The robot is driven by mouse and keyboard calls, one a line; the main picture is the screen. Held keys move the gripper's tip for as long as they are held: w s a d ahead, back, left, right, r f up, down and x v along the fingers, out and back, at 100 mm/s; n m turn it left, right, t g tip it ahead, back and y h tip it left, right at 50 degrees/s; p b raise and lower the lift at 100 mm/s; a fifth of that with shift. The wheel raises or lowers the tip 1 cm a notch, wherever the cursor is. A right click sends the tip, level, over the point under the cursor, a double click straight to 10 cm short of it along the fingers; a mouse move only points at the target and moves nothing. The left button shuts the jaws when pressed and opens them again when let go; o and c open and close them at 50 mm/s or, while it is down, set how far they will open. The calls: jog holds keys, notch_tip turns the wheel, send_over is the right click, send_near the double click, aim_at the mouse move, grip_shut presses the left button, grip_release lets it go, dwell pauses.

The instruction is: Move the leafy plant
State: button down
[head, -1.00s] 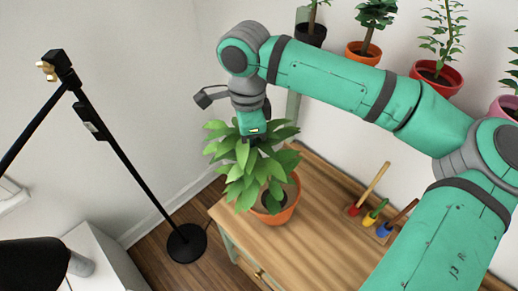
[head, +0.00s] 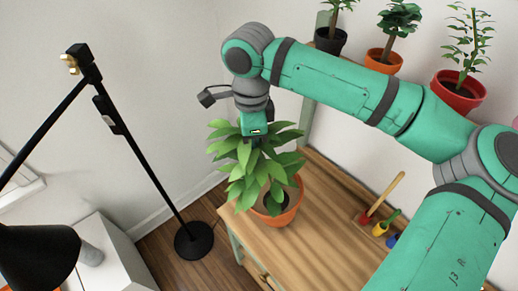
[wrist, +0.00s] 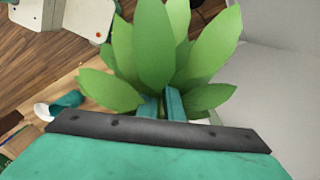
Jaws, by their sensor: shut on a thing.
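The leafy plant (head: 257,170) has broad green leaves and sits in an orange pot (head: 276,212) at the left end of the wooden table in the head view. My gripper (head: 256,141) points down into the top of the plant and is shut on it. The fingertips are hidden among the leaves in the head view. In the wrist view, the leaves (wrist: 155,50) spread around my gripper's two teal fingers (wrist: 161,106). I cannot tell whether the pot touches the table or is slightly raised.
The wooden table (head: 325,240) holds small garden tools (head: 381,200) to the right of the pot. Several potted plants (head: 386,61) stand on a raised shelf behind. A black lamp stand (head: 140,155) rises on the left, near a white cabinet (head: 108,250). Floor shows between them.

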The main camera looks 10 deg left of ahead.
jog(key=shift+s+a, duration=0.25)
jog(key=shift+a, duration=0.3)
jog(key=shift+s+a, duration=0.25)
jog(key=shift+a, duration=0.3)
jog(key=shift+s, duration=0.1)
jog(key=c, duration=1.8)
grip_release()
jog(key=shift+a, duration=0.15)
jog(key=shift+r, duration=0.1)
notch_tip(320, 180, up, 11)
